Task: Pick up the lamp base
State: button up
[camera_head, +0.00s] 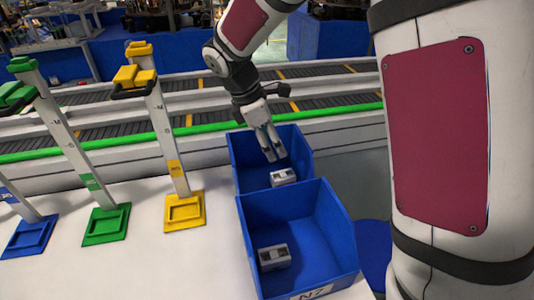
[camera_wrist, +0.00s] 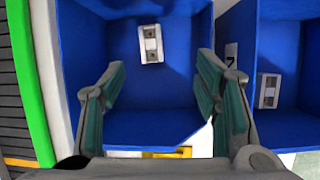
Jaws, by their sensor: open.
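A small grey lamp base (camera_head: 283,177) with darker recesses lies on the floor of the far blue bin. It also shows in the wrist view (camera_wrist: 151,43), beyond the fingertips and between their lines. A second grey lamp base (camera_head: 273,257) lies in the near blue bin; in the wrist view it is at the right (camera_wrist: 268,90). My gripper (camera_head: 276,157) reaches down into the far bin, behind the first lamp base. In the wrist view my gripper (camera_wrist: 160,68) is open, with nothing between its green-padded fingers.
The far blue bin (camera_head: 240,165) and near blue bin (camera_head: 335,235) stand side by side, their walls around the lamp bases. Blue, green (camera_head: 105,223) and yellow (camera_head: 185,212) stands are to the left. A conveyor (camera_head: 120,124) with a green edge runs behind.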

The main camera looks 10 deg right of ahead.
notch_tip(320, 180, down, 4)
jog(key=w+r+n, duration=0.1)
jog(key=w, duration=0.1)
send_over(283, 175)
jog(key=a, duration=0.2)
jog(key=f, duration=0.6)
jog(key=shift+s+a+f+b, duration=0.2)
jog(key=shift+f+b, duration=0.1)
jog(key=shift+f, duration=0.1)
jog(key=shift+x, duration=3.05)
jog(key=shift+w+d+r, duration=0.1)
jog(key=shift+d, duration=0.05)
jog(key=c, duration=1.2)
jog(key=shift+c, duration=0.2)
